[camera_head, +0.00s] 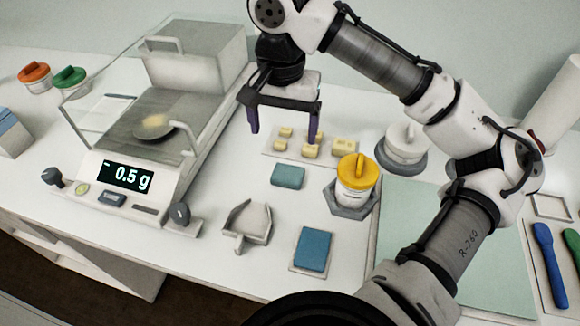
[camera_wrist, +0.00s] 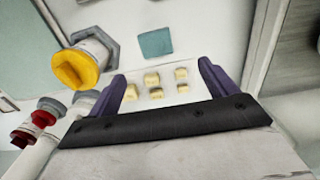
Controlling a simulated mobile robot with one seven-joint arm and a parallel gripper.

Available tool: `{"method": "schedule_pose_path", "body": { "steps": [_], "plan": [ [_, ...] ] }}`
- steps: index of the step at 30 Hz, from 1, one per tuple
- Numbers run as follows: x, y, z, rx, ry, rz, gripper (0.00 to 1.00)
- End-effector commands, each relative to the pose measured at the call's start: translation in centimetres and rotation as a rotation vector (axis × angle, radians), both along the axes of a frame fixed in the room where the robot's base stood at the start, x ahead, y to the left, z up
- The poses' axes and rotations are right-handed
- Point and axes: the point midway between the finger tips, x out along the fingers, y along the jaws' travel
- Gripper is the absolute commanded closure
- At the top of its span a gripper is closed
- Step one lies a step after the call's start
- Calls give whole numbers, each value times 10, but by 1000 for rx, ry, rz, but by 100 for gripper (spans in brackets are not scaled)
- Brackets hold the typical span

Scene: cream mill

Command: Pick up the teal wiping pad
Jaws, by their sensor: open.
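The teal wiping pad (camera_head: 288,176) lies flat on the white bench, in front of a pale tray of small cream blocks. It also shows in the wrist view (camera_wrist: 155,42), near the top middle, fully visible. My gripper (camera_head: 284,136) is open and empty, with its two purple fingers spread and pointing down. It appears above and behind the pad, over the cream-block tray. In the wrist view my gripper (camera_wrist: 163,74) has the blocks between its fingers and the pad beyond the fingertips.
A yellow-lidded jar (camera_head: 357,182) stands in a grey hexagonal holder just right of the pad. A balance (camera_head: 140,170) reading about 0.5 g stands left. A grey scoop (camera_head: 246,224) and a bluer pad (camera_head: 312,249) on a small tray lie nearer the front edge. Bare bench surrounds the teal pad.

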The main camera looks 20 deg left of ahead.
Motion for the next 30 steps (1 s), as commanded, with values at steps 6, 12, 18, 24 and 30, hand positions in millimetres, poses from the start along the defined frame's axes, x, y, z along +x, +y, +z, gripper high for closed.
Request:
{"method": "schedule_pose_path", "body": {
  "steps": [6, 12, 18, 24, 30],
  "plan": [
    [0, -1, -43, 0, 3, 0, 15],
    [0, -1, -61, 1, 1, 0, 15],
    [-1, -7, -81, 0, 2, -2, 15],
    [-1, -8, -108, 1, 2, 0, 15],
    [-1, -8, -113, 1, 0, 0, 15]
  ]
}}
